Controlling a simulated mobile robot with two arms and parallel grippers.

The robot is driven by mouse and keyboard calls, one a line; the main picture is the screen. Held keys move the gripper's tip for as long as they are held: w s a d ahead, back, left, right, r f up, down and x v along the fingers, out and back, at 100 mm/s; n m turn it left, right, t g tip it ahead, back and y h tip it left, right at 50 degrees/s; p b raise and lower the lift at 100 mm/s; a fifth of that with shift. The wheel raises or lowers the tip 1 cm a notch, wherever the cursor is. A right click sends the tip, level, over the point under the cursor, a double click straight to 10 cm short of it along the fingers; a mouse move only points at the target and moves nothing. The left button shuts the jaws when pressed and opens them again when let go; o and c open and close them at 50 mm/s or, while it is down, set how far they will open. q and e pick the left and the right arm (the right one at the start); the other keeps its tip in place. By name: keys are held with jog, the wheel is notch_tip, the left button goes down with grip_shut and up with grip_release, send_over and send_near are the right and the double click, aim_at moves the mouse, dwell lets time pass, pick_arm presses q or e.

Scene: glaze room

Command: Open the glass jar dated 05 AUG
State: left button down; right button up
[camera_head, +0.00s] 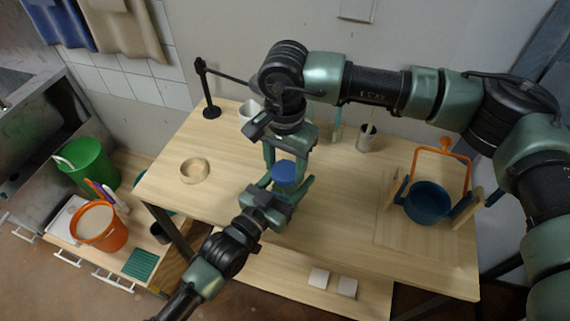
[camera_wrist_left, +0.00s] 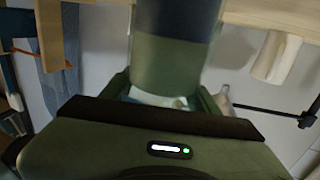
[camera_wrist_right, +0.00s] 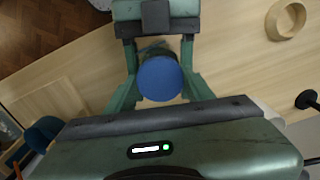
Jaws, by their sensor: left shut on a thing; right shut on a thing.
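The jar's round blue lid (camera_head: 285,172) shows below my right gripper (camera_head: 285,162). Its fingers are shut on the lid from both sides, from above. In the right wrist view the lid (camera_wrist_right: 160,78) sits between the right fingers. My left gripper (camera_head: 277,190) reaches in from the front, lower down, shut on the jar's body. In the left wrist view a broad green and dark blue cylindrical shape (camera_wrist_left: 175,65) fills the space between its fingers; it seems to be the jar. The fingers hide most of the jar. The date is not readable.
A shallow wooden ring (camera_head: 194,170) lies at the table's left. A black stand (camera_head: 210,108), a white cup (camera_head: 248,108) and a metal cup (camera_head: 366,138) stand at the back. A dark blue pot (camera_head: 428,200) stands at the right. The front middle of the table is bare.

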aim_at(285, 170)
jog(key=n, duration=0.6)
jog(key=shift+w+d+r+n, duration=0.1)
jog(key=shift+n, duration=0.3)
jog(key=n, duration=0.4)
jog(key=shift+n, duration=0.3)
jog(key=shift+r, duration=0.15)
jog(key=shift+r, duration=0.9)
jog(key=shift+r, duration=0.15)
jog(key=shift+r, duration=1.9)
pick_arm(q)
jog(key=shift+c, duration=1.5)
grip_release()
